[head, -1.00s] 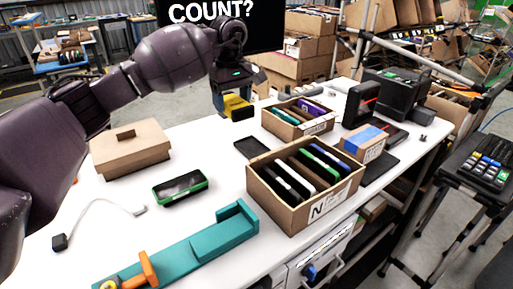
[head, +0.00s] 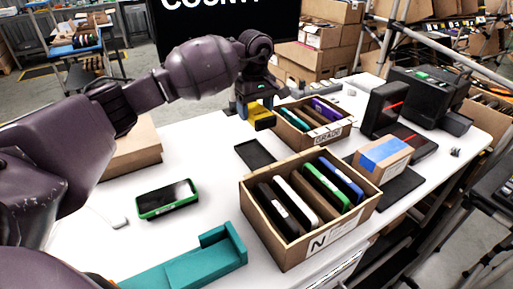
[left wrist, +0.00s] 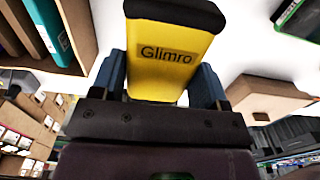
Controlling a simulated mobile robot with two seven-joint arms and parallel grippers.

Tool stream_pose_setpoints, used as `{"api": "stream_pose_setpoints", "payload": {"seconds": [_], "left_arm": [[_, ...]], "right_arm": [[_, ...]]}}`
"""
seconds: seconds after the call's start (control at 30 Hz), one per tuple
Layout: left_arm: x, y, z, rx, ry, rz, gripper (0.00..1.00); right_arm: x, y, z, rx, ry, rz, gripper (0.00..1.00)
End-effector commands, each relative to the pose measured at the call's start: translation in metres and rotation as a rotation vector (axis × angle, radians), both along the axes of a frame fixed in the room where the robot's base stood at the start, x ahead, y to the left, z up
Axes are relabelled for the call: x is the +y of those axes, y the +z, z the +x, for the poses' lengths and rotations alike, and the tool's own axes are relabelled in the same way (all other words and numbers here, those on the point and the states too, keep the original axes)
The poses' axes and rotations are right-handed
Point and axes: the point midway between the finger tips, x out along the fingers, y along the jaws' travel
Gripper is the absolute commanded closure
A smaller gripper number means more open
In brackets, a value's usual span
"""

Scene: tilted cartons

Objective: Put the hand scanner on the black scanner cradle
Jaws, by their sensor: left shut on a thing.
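A yellow device with a black end (head: 261,117), labelled "Glimro" in the left wrist view (left wrist: 168,55), appears to be the hand scanner. My left gripper (head: 258,104) is shut on it and holds it above the far part of the white table. A flat black tray (head: 255,153) lies empty on the table, just below and in front of the held device in the head view; it looks like the scanner cradle, though I cannot be sure. My right gripper is not in view.
An open carton (head: 317,245) of slim devices stands nearer, and a smaller carton (head: 323,138) is behind it. A green-edged device (head: 167,199) and a teal fixture (head: 195,265) lie to the left. A black stand with a red line (head: 383,109) is at right.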

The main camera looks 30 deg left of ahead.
Motion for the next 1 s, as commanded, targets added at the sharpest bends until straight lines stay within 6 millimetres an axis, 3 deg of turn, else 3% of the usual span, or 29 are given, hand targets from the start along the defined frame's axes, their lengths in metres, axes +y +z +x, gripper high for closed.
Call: {"api": "stream_pose_setpoints", "payload": {"seconds": [0.1, 0.33, 0.67, 0.9, 1.0], "left_arm": [[-0.001, -0.028, 0.000, 0.003, -0.001, -0.002, 0.51], [0.000, -0.073, 0.000, 0.002, 0.000, -0.001, 0.51], [0.000, -0.095, 0.000, -0.001, 0.000, -0.001, 0.51], [-0.001, -0.127, 0.000, 0.002, 0.000, -0.003, 0.51], [0.000, -0.132, 0.000, -0.002, 0.000, 0.000, 0.51]], "right_arm": [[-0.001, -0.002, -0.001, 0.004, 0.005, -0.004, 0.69], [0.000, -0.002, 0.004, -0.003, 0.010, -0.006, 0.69], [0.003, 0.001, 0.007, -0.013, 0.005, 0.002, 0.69], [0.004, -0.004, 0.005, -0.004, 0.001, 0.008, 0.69], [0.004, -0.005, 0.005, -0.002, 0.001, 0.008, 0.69]]}}
